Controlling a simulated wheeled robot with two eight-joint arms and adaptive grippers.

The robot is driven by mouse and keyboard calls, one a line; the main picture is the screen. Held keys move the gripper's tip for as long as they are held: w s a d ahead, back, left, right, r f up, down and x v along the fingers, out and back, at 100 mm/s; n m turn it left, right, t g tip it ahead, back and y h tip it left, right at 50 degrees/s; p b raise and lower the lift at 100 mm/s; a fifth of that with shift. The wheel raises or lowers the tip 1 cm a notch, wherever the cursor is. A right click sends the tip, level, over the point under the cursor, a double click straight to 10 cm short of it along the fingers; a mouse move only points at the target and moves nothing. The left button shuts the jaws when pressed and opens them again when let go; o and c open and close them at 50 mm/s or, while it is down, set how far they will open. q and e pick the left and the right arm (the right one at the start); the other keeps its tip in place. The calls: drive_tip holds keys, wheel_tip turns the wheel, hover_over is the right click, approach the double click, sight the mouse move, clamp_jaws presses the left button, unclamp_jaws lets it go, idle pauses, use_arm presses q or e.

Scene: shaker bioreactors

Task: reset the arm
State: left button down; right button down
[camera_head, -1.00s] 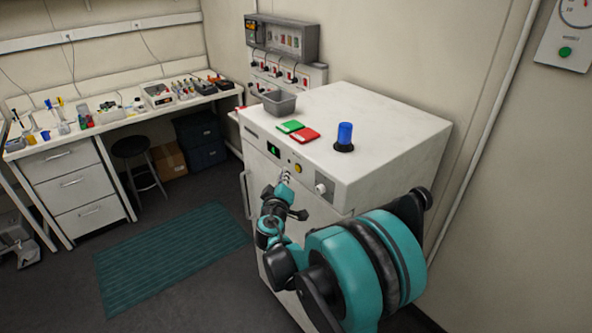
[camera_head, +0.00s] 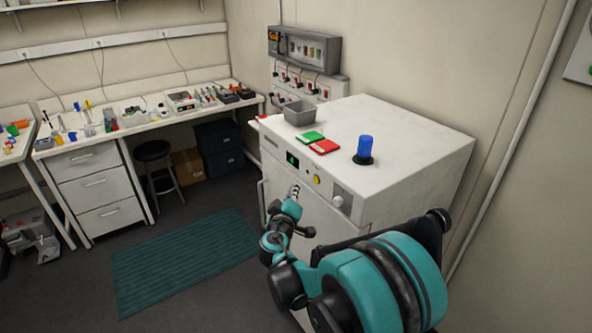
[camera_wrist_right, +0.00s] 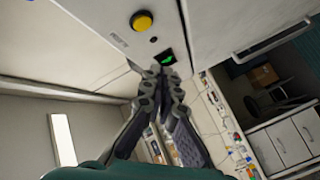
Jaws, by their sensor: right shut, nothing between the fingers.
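My right arm comes in from the lower right in the head view. Its gripper (camera_head: 294,191) is small there, in front of the front panel of the white shaker cabinet (camera_head: 420,150). My left gripper is not in view.
A bench (camera_head: 150,120) with lab items stands behind left. A stool (camera_head: 155,165) stands below it. A teal mat (camera_head: 185,260) lies on open floor.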

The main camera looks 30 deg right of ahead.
drive_tip(key=s+a+f+g+y+b, duration=0.2)
drive_tip(key=s+a+f, duration=0.3)
drive_tip(key=s, duration=0.4)
drive_tip(key=s+a+f+m+g+y+b, duration=0.1)
drive_tip(key=s+a+f+g+y+b, duration=0.1)
drive_tip(key=s+a+f+y, duration=0.3)
drive_tip(key=s+a+f+g+y+b, duration=0.2)
drive_tip(key=s+a+f+y+b, duration=0.1)
drive_tip(key=s+a, duration=0.6)
drive_tip(key=s+f+y, duration=0.1)
drive_tip(key=s+f, duration=0.1)
drive_tip(key=s, duration=0.2)
drive_tip(key=shift+f+m, duration=0.3)
drive_tip(key=shift+m, duration=0.1)
drive_tip(key=shift+s, duration=0.1)
